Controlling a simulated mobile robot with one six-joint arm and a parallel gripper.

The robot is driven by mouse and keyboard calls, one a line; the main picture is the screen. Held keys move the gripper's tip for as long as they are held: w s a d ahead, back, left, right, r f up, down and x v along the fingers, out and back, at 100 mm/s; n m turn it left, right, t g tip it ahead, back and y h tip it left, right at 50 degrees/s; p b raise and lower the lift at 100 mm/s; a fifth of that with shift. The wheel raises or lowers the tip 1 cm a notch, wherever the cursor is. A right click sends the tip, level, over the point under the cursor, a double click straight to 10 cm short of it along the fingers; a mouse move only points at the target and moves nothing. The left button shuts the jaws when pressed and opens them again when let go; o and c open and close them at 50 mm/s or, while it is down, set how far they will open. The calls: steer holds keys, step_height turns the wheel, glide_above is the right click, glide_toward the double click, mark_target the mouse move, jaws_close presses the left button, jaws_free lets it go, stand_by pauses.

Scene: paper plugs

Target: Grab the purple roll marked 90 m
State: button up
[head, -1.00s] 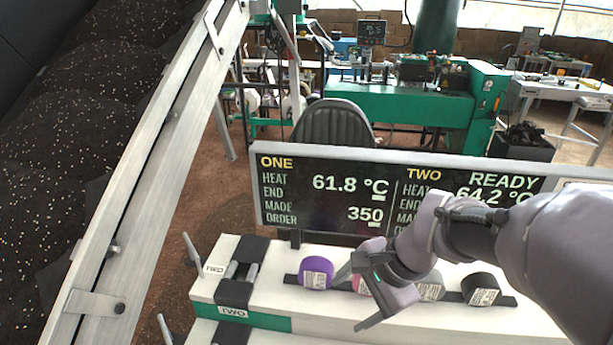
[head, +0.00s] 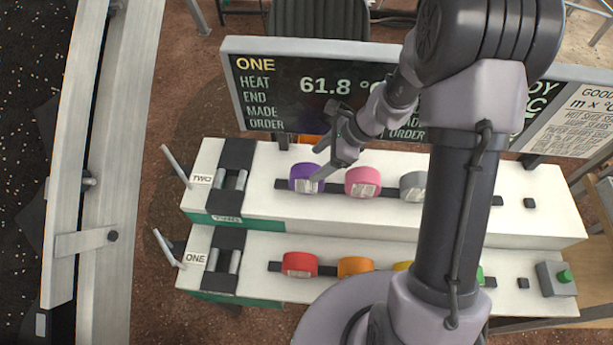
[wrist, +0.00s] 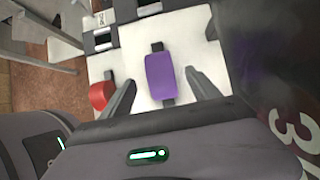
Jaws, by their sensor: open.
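The purple roll (head: 304,178) sits on the dark strip of the upper white bench, at the left end of its row, with a white label too small to read. My gripper (head: 322,166) is just above and beside it, its fingers pointing down. In the wrist view the purple roll (wrist: 160,76) shows between the two spread fingers of my open gripper (wrist: 161,78), with a gap on each side. The roll appears to stand free, not held.
A pink roll (head: 362,182) stands close right of the purple one, then a grey roll (head: 412,185). The lower bench holds a red roll (head: 299,264) and an orange roll (head: 355,267). A display board (head: 290,90) rises behind. Black roller holders (head: 233,178) lie left.

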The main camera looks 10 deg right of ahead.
steer(key=b+x, duration=0.2)
steer(key=x, duration=0.7)
steer(key=shift+f+b, duration=0.3)
steer(key=shift+b, duration=0.1)
steer(key=shift+r, duration=0.1)
